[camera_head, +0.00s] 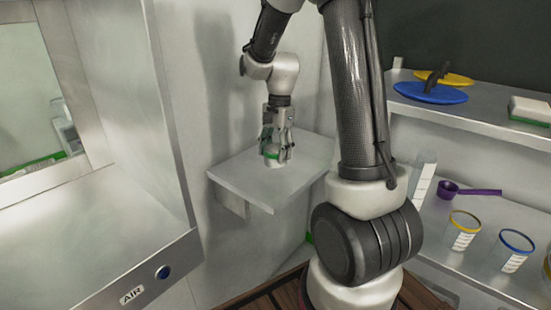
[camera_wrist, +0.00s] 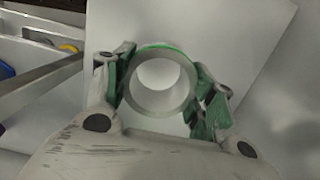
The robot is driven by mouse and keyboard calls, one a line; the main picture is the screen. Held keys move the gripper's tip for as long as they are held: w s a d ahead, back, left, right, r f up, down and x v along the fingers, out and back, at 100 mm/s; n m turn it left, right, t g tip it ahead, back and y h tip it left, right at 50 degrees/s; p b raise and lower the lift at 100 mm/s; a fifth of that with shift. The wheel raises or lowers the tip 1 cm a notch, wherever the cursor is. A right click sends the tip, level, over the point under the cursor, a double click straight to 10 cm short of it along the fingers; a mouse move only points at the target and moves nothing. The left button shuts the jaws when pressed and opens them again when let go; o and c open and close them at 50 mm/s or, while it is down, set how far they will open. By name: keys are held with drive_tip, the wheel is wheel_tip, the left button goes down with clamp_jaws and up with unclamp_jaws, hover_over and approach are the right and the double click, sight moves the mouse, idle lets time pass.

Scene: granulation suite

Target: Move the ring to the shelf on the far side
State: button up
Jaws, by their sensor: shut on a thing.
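The ring (camera_wrist: 160,110) is a pale grey hollow cylinder with a green line along its far rim in the wrist view. My gripper (camera_wrist: 163,92) is shut on it, with a green-padded finger on either side. In the head view the ring (camera_head: 271,160) shows small and partly hidden between the fingertips of my gripper (camera_head: 276,152). It is at or just above a small metal wall shelf (camera_head: 232,180). I cannot tell whether it touches the shelf surface.
A shelving unit at right holds a blue disc (camera_head: 430,93), a yellow disc (camera_head: 458,79), a purple scoop (camera_head: 475,191) and clear cups with yellow (camera_head: 464,228) and blue (camera_head: 514,250) rims. A metal cabinet labelled AIR (camera_head: 132,295) stands at left. The small shelf is otherwise bare.

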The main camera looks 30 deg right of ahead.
drive_tip(key=shift+f, duration=1.45)
drive_tip(key=shift+f, duration=0.1)
drive_tip(key=o, duration=1.2)
drive_tip(key=shift+o, duration=0.2)
wheel_tip(320, 180, up, 12)
drive_tip(key=d+f, duration=0.1)
drive_tip(key=s+a+r+n+t, duration=0.1)
drive_tip(key=s+r+n+t, duration=0.1)
drive_tip(key=s+n, duration=0.5)
drive_tip(key=s+a+r+n+t+h, duration=0.1)
drive_tip(key=s+r+n, duration=0.3)
drive_tip(key=s, duration=1)
drive_tip(key=n+t, duration=0.1)
drive_tip(key=n, duration=0.2)
drive_tip(key=shift+s+a+r+t, duration=0.15)
drive_tip(key=shift+a+r+t, duration=0.2)
drive_tip(key=shift+t, duration=0.05)
